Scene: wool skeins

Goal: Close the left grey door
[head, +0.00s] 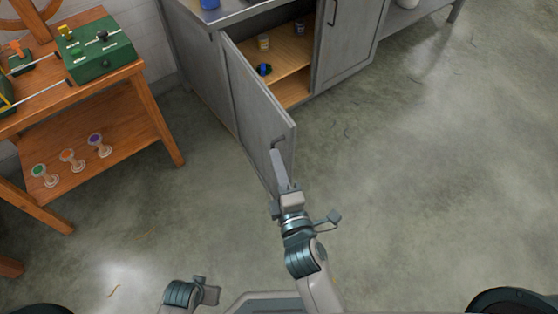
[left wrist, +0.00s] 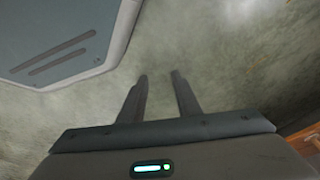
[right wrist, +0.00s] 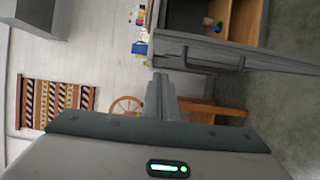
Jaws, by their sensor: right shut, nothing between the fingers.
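The left grey door (head: 255,105) of the grey cabinet stands open, swung out toward me, and the shelves show to its right. Its dark bar handle (head: 281,146) is near the free edge; in the right wrist view the handle (right wrist: 213,66) lies to the right of the fingers. My right gripper (head: 276,154) is shut and empty, with its fingertips close to the handle and the door's outer face; I cannot tell if they touch. Its fingers (right wrist: 158,78) show together in the right wrist view. My left gripper (left wrist: 160,77) is open and empty, low over the floor, away from the door.
The right grey door (head: 345,40) is closed. A wooden table (head: 125,125) with a green box (head: 95,52) stands to the left. The floor right of the door is clear.

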